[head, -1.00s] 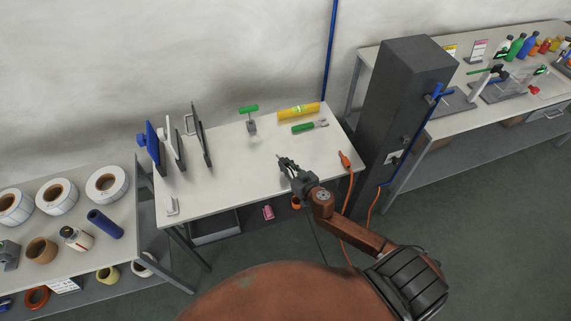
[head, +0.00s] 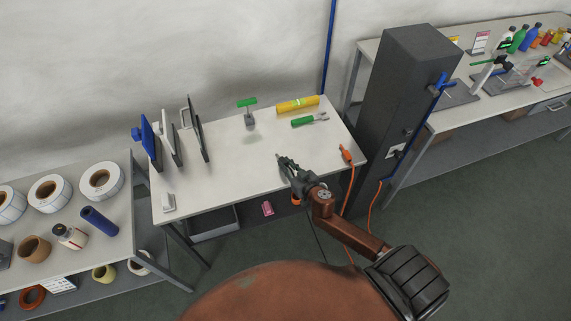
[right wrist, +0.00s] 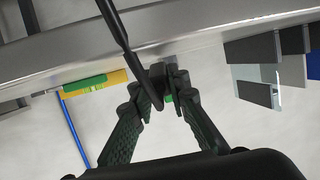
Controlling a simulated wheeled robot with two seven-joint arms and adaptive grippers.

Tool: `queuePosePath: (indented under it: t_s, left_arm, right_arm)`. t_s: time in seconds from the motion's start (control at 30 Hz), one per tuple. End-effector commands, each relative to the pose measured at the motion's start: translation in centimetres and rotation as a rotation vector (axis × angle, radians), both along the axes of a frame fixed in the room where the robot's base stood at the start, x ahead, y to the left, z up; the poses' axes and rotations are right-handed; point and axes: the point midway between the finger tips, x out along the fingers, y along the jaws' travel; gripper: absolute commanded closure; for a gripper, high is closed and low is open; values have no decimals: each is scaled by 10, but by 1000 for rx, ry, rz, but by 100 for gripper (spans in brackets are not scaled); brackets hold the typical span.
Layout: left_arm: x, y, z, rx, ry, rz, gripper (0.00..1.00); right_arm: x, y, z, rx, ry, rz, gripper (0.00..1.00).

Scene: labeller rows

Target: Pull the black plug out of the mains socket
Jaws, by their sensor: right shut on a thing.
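My right gripper (head: 285,162) is over the front part of the middle table. In the right wrist view its fingers (right wrist: 156,84) are shut on a black plug (right wrist: 158,74), with a black cable (right wrist: 118,28) crossing in front. A thin dark cable (head: 317,240) hangs below the gripper in the head view. The mains socket (head: 396,151) is a pale plate on the side of the dark grey pillar, well to the right of and apart from the gripper. Its small details are too small to tell. My left gripper is not in view.
An orange plug (head: 345,153) with an orange cable lies at the table's right edge. Upright panels (head: 200,128) stand at left. The dark pillar (head: 403,85) blocks the right side.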

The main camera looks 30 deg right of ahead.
Motion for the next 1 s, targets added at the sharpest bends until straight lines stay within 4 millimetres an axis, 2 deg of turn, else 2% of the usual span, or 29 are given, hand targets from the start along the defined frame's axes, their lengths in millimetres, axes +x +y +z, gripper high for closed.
queuePosePath:
  t_s: [0.1, 0.13, 0.4, 0.77, 0.87, 1.0]
  left_arm:
    - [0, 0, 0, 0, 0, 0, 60]
    - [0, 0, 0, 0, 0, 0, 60]
    - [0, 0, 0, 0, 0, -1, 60]
    - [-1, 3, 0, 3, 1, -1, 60]
    - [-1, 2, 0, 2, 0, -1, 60]
    - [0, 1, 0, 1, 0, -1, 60]
  right_arm:
    - [0, 0, 1, 0, -1, 0, 100]
    - [0, 0, 0, 0, -1, 0, 84]
    - [0, 0, 0, 0, -1, 0, 66]
    - [-4, 0, 0, 0, 1, 0, 64]
    - [-15, 0, 3, 2, 1, -1, 64]
    - [-42, 1, 11, 3, 2, -1, 64]
